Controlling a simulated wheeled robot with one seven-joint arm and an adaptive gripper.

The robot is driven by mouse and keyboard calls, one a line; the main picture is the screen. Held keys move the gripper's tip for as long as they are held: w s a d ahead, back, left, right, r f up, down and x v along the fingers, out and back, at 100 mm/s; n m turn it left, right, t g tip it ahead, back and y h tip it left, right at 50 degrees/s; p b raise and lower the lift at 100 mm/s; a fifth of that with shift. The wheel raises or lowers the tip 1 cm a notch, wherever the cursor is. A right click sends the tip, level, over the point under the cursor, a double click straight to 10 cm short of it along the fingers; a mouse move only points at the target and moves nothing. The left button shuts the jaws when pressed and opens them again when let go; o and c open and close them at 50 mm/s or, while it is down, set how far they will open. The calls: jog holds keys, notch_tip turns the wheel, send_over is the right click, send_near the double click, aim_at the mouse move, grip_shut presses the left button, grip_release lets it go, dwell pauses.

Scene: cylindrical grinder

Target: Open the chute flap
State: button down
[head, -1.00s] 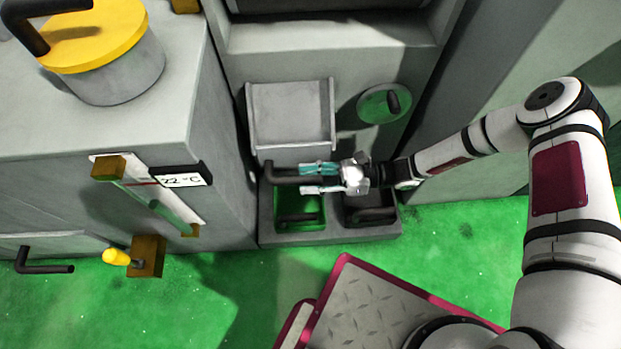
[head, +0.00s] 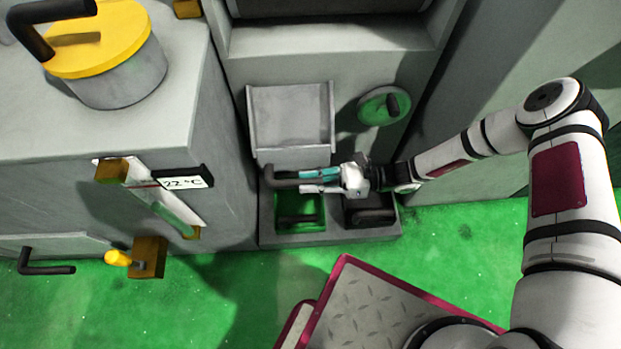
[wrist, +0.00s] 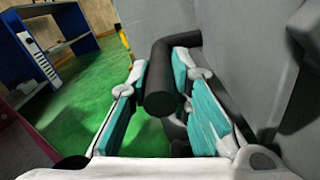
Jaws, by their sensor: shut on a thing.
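The chute flap (head: 290,118) is a grey, shallow panel with raised sides on the front of the grey machine, in the head view. A dark bar handle (head: 279,181) sits below its lower edge. My gripper (head: 318,181) reaches in from the right, its teal-padded fingers closed on this handle. In the wrist view the handle (wrist: 164,88) is a thick black bent bar between the two finger pads. The fingers hide part of the bar in the head view.
Below the handle are a green bin (head: 299,222) and a dark bin (head: 368,210). A round green cover (head: 384,106) with a dark knob is right of the flap. A grey cabinet with a 22 °C display (head: 183,182) stands left.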

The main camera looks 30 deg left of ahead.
notch_tip(320, 180, up, 12)
jog(key=m+p, duration=0.7)
jog(key=m, duration=0.8)
jog(key=shift+s+d+r+p, duration=0.15)
jog(key=shift+r+p, duration=0.05)
jog(key=shift+p, duration=0.2)
jog(key=c, duration=1.4)
grip_release()
jog(key=shift+c, duration=0.2)
jog(key=v, duration=1.2)
jog(key=shift+f, duration=0.1)
